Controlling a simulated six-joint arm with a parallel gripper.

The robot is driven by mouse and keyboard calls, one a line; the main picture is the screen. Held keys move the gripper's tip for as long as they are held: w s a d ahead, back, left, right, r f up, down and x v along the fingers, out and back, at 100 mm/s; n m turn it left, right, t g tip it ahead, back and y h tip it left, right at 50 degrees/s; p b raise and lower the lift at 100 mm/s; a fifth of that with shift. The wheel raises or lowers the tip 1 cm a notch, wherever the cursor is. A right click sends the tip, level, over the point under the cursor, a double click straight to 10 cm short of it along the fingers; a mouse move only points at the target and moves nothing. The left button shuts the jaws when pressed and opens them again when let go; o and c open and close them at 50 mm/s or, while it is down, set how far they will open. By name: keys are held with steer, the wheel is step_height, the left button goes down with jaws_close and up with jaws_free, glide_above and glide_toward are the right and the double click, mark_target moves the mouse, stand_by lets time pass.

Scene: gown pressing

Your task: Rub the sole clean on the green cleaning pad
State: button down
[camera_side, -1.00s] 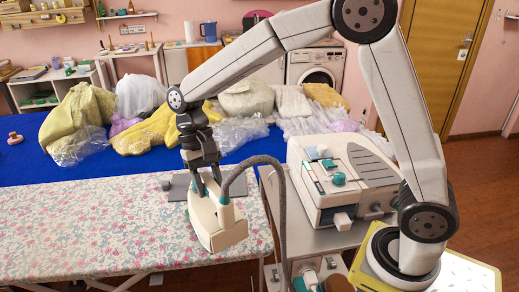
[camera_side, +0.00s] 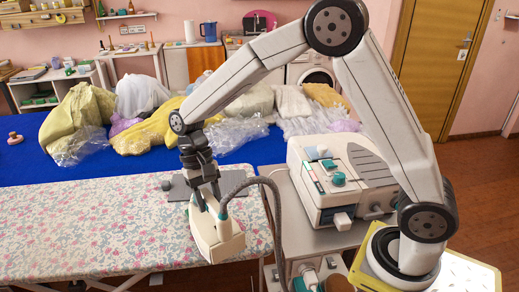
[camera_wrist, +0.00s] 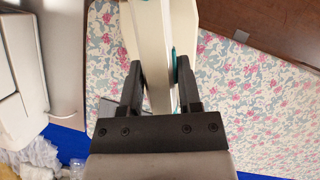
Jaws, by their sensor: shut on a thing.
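My gripper (camera_side: 207,198) is shut on the cream iron (camera_side: 217,240), which has teal trim. The iron hangs tilted at the right end of the floral ironing board (camera_side: 90,225). I cannot tell whether its sole touches the board. In the wrist view the iron (camera_wrist: 153,50) stands between the two dark fingers (camera_wrist: 156,85). The sole face is not clearly seen. I make out no green cleaning pad in either view; it may be hidden.
A grey plate (camera_side: 178,190) lies on the board behind the iron. A dark hose (camera_side: 278,215) arches from the iron beside the steam station (camera_side: 335,178) on its cart. Bagged garments (camera_side: 150,130) cover the blue table (camera_side: 30,160). The board's left part is clear.

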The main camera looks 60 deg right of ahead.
mark_target(201, 188)
steer(key=shift+w+d+r, duration=0.1)
steer(key=shift+w+d, duration=0.45)
steer(key=shift+w, duration=0.75)
steer(key=shift+w+d+f, duration=0.1)
steer(key=shift+w+d, duration=0.4)
steer(key=shift+w, duration=0.85)
steer(key=shift+w+d+r, duration=0.1)
steer(key=shift+w+d, duration=0.45)
steer(key=shift+w, duration=0.75)
steer(key=shift+f, duration=0.8)
steer(key=shift+s+a, duration=0.3)
steer(key=shift+s, duration=0.5)
steer(key=shift+s+a, duration=0.35)
steer(key=shift+s, duration=0.45)
steer(key=shift+s+a, duration=0.3)
steer(key=shift+s, duration=0.5)
steer(key=shift+s+a+r, duration=0.1)
steer(key=shift+s+a, duration=0.2)
steer(key=shift+s, duration=0.45)
steer(key=shift+s+a+f, duration=0.1)
steer(key=shift+s+a, duration=0.2)
steer(key=shift+s, duration=0.45)
steer(key=shift+s+a+r, duration=0.1)
steer(key=shift+s+a, duration=0.2)
steer(key=shift+s, duration=0.45)
steer(key=shift+w, duration=0.15)
